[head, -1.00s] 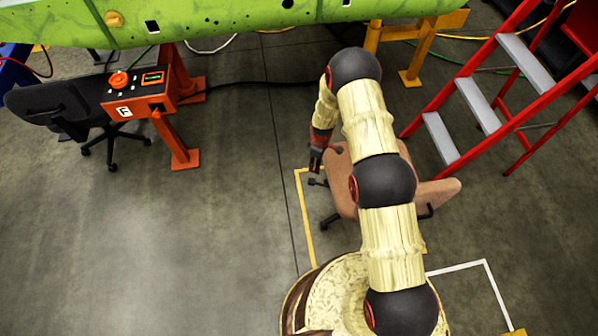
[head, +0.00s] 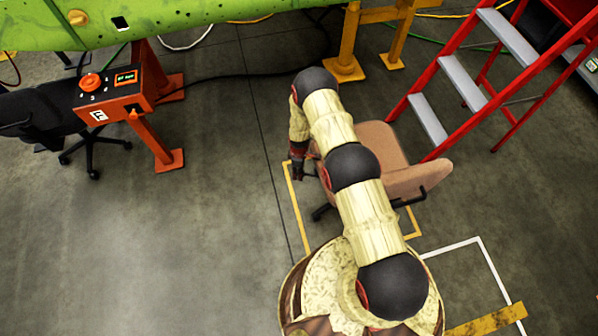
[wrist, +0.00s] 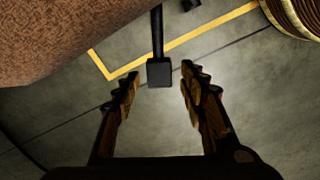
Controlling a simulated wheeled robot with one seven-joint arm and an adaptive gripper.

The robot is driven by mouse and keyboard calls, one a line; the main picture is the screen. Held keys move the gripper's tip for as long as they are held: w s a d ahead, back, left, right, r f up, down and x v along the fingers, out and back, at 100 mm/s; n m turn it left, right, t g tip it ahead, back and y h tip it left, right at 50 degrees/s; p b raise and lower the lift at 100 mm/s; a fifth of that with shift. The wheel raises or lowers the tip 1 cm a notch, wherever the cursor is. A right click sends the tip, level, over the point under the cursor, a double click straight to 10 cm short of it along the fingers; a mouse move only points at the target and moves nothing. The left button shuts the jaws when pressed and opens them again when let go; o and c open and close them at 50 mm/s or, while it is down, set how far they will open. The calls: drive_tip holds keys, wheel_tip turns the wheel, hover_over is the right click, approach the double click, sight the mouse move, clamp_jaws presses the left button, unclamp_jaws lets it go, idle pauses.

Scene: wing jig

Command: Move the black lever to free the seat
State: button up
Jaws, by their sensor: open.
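The black lever (wrist: 159,70) shows in the wrist view as a thin rod with a square paddle end, sticking out past the edge of the brown seat (wrist: 60,40). My gripper (wrist: 160,84) is open, with one finger on each side of the paddle and none visibly touching it. In the head view the tan office chair (head: 365,142) stands beside my forearm, and my gripper (head: 298,172) is at the left side of its seat. The lever cannot be made out in the head view.
A red stepladder (head: 470,85) stands right of the chair. An orange control box (head: 115,92) on a red stand and a black chair (head: 45,115) are at left. A green wing (head: 160,20) spans the back. The floor left of my arm is clear.

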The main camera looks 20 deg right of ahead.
drive_tip(key=shift+f, duration=0.1)
drive_tip(key=shift+c, duration=0.9)
clamp_jaws()
